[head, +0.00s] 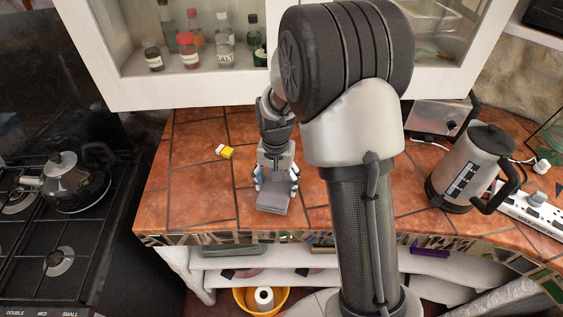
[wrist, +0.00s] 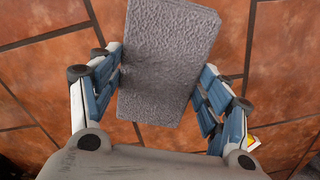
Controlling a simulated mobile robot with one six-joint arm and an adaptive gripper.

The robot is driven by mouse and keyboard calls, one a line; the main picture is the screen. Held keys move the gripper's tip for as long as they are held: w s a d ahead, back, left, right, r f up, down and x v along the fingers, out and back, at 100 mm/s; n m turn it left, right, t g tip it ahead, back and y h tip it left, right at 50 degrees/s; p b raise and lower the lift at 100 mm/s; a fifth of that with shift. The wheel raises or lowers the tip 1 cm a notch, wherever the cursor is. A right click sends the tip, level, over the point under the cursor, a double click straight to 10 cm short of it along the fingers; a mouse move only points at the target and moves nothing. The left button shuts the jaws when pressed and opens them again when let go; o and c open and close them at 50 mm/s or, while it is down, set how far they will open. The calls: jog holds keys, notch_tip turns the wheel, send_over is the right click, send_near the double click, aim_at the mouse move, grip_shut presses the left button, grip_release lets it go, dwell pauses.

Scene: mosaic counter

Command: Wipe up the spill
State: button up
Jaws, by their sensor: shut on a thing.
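A grey, rough-faced block like a sponge (head: 272,206) is between the fingers of my gripper (head: 277,182), over the front part of the tiled counter (head: 190,205). In the wrist view my gripper (wrist: 162,82) is shut on the grey sponge (wrist: 168,50), with one blue-padded finger at each long side. I cannot tell whether the sponge touches the tiles. No spill shows clearly in either view; the sponge and my arm hide part of the counter.
A small yellow and white item (head: 225,151) lies behind and left of the gripper. A kettle (head: 465,170), a power strip (head: 535,205) and a toaster (head: 440,118) stand at the right. The stove (head: 55,235) is at the left.

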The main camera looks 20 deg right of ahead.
jog(key=shift+a+r+p, duration=0.2)
jog(key=shift+r+p, duration=0.35)
jog(key=shift+r, duration=0.35)
jog(key=shift+r+p, duration=1.55)
jog(key=shift+r, duration=0.4)
